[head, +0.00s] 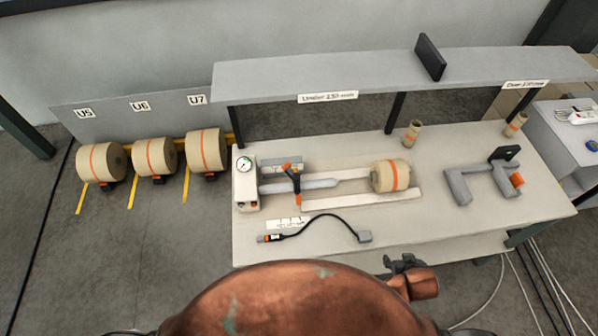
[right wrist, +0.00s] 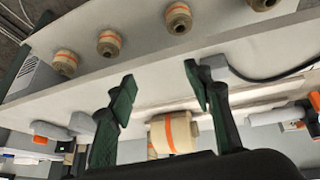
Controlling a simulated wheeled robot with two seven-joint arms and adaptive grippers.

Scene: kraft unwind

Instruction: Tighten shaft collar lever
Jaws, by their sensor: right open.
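The shaft collar lever (head: 294,179), dark with orange ends, stands on the grey shaft (head: 325,184) near the gauge box. A kraft roll with an orange band (head: 391,175) sits at the shaft's right end; a banded roll also shows in the right wrist view (right wrist: 172,135). My right gripper (head: 403,262) is at the table's front edge, to the right of the lever and well apart from it. In the right wrist view its dark green fingers (right wrist: 160,85) are spread wide with nothing between them. My left gripper is out of view.
A gauge box (head: 246,184) stands left of the shaft. A cabled tool (head: 271,238) lies in front. A grey bracket (head: 484,183) is at right, and a raised shelf (head: 390,72) spans the back. Several floor rolls stand left. The front right tabletop is clear.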

